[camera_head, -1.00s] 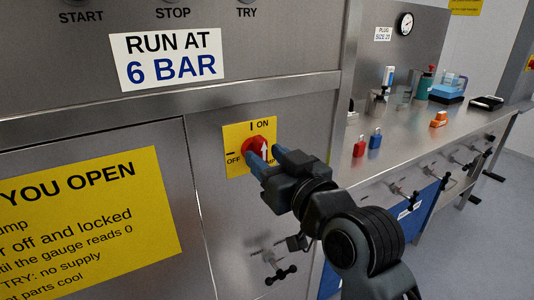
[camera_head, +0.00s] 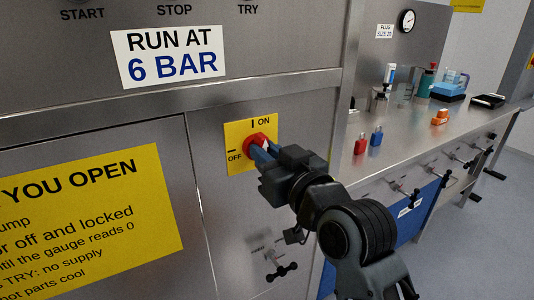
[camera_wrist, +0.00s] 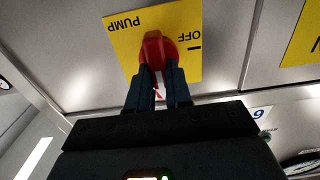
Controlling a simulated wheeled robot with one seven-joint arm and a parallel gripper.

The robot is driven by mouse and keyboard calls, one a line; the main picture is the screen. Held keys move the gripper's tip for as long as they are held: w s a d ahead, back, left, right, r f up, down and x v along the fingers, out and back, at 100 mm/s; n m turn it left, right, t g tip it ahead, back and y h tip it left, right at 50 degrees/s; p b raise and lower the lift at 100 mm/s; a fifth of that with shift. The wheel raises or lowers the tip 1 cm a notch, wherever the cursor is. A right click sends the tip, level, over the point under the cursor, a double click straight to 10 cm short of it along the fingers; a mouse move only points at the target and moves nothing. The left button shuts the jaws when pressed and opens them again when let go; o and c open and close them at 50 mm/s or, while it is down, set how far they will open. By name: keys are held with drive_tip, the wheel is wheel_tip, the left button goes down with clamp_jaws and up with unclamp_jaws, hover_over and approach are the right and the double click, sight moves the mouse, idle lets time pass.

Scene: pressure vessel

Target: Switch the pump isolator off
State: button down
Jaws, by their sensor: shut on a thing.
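The pump isolator is a red rotary knob (camera_head: 257,141) on a yellow plate (camera_head: 236,162) marked ON at the top and OFF at the left. My gripper (camera_head: 266,152) reaches it from the lower right, and its blue fingers are shut on the knob. In the wrist view the red knob (camera_wrist: 153,48) stands between the two fingertips (camera_wrist: 157,76), in front of the yellow plate (camera_wrist: 117,37). The plate reads PUMP and OFF, upside down there. The fingers hide part of the knob and plate, and I cannot tell the knob's exact angle.
A small black-handled valve (camera_head: 280,272) is on the panel below the isolator. To the right a steel bench (camera_head: 402,146) holds red and blue padlocks (camera_head: 361,144), an orange item (camera_head: 440,117) and bottles. A yellow sign (camera_head: 90,220) is at the left.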

drive_tip(key=shift+f+n+b, duration=0.1)
drive_tip(key=shift+n+b, duration=0.2)
drive_tip(key=shift+b, duration=0.05)
drive_tip(key=shift+s+a+f+n+b, duration=0.1)
drive_tip(key=shift+n+b, duration=1.9)
drive_tip(key=shift+n, duration=0.85)
drive_tip(key=shift+s+a+f+n+b, duration=0.1)
drive_tip(key=shift+f+n+b, duration=0.05)
drive_tip(key=shift+n+b, duration=2.3)
drive_tip(key=shift+s+a+f+n+b, duration=0.1)
drive_tip(key=shift+n+b, duration=1.45)
drive_tip(key=shift+n, duration=1.75)
drive_tip(key=c, duration=1)
unclamp_jaws()
drive_tip(key=shift+c, duration=0.2)
drive_tip(key=v, duration=0.7)
drive_tip(key=shift+s+d, duration=0.25)
drive_tip(key=shift+s, duration=0.05)
